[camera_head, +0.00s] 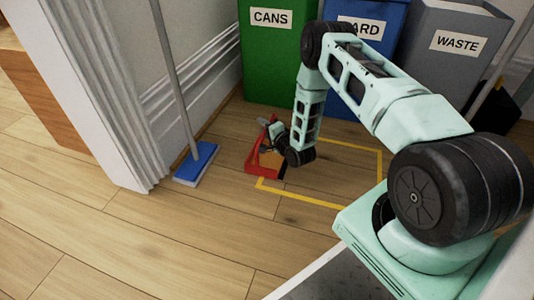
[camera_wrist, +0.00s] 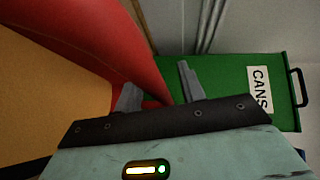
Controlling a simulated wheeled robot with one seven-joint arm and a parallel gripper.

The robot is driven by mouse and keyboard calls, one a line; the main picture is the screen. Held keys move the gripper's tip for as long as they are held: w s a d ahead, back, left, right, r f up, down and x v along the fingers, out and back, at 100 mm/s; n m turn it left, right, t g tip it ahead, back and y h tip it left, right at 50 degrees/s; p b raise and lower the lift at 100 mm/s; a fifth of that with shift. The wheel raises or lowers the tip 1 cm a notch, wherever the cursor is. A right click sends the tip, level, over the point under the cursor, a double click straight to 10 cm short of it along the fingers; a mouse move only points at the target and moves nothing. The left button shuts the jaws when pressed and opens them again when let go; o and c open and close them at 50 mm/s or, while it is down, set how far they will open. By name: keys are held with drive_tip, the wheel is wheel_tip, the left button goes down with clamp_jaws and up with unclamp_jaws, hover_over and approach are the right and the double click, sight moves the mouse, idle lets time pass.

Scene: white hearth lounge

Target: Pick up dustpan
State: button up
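The red dustpan (camera_head: 252,164) is on the wood floor in the head view, at the left end of the yellow floor outline. Its red edge (camera_wrist: 145,55) fills the upper left of the wrist view, beside a flat tan area. My gripper (camera_head: 269,127) is low at the dustpan, and my wrist partly hides it. In the wrist view my gripper's two fingers (camera_wrist: 157,76) stand apart. The left finger overlaps the red part, and a narrow red end shows between the finger bases. I cannot tell whether either finger touches it.
A green CANS bin (camera_head: 270,65), a blue bin (camera_head: 378,30) and a grey WASTE bin (camera_head: 440,75) stand behind. A blue broom (camera_head: 196,165) stands left of the dustpan, near the white wall edge (camera_head: 100,100). The floor in front is clear.

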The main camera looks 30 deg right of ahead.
drive_tip(key=shift+w, duration=0.15)
clamp_jaws()
drive_tip(key=shift+r, duration=0.15)
